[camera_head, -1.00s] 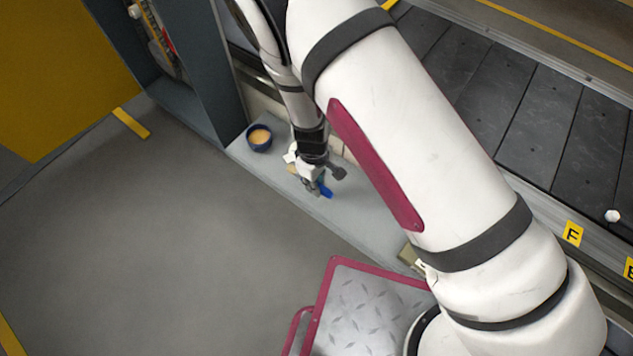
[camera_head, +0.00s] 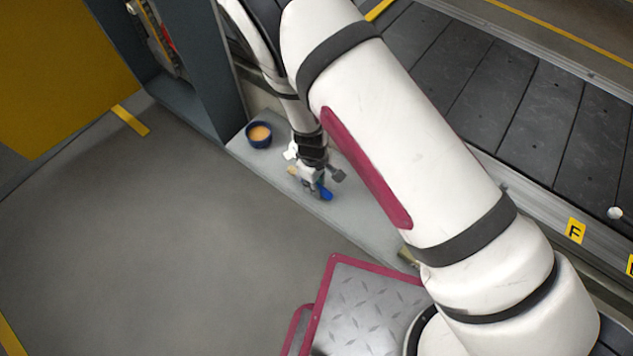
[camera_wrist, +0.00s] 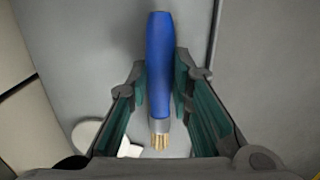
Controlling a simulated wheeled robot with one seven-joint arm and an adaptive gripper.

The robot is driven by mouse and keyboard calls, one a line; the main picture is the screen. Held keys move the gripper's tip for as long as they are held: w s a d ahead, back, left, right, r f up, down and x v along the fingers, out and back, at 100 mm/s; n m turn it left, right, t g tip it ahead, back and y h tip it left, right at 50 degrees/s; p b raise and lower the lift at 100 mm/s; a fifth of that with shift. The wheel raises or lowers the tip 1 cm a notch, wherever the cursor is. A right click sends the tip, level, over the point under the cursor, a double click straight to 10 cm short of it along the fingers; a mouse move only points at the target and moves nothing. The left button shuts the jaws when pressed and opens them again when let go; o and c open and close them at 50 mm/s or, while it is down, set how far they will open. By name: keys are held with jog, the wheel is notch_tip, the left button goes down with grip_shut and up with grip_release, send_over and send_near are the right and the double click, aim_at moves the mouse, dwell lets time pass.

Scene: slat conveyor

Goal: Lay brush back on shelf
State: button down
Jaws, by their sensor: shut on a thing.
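The brush has a blue handle (camera_wrist: 159,65), a metal ferrule and tan bristles (camera_wrist: 160,141). My gripper (camera_wrist: 160,80) is shut on the brush, with a green-padded finger on each side of the handle. In the head view my gripper (camera_head: 311,180) points down at the grey shelf (camera_head: 365,207), and the blue handle (camera_head: 325,192) sticks out to its lower right. The bristles show at its left. The brush is at or just above the shelf; I cannot tell whether it touches. My gripper hides the brush's middle in the head view.
A dark blue bowl (camera_head: 259,135) with orange contents stands on the shelf to the left of my gripper. A small white item (camera_head: 291,151) lies close by my gripper. A grey post (camera_head: 190,70) rises at the shelf's left end. The shelf is clear to the right.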

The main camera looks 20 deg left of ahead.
jog(key=shift+f, duration=0.45)
jog(key=c, duration=1.3)
grip_release()
jog(key=shift+c, duration=0.2)
jog(key=shift+r, duration=0.1)
notch_tip(320, 180, up, 12)
jog(key=shift+w+a, duration=0.2)
jog(key=shift+a, duration=0.15)
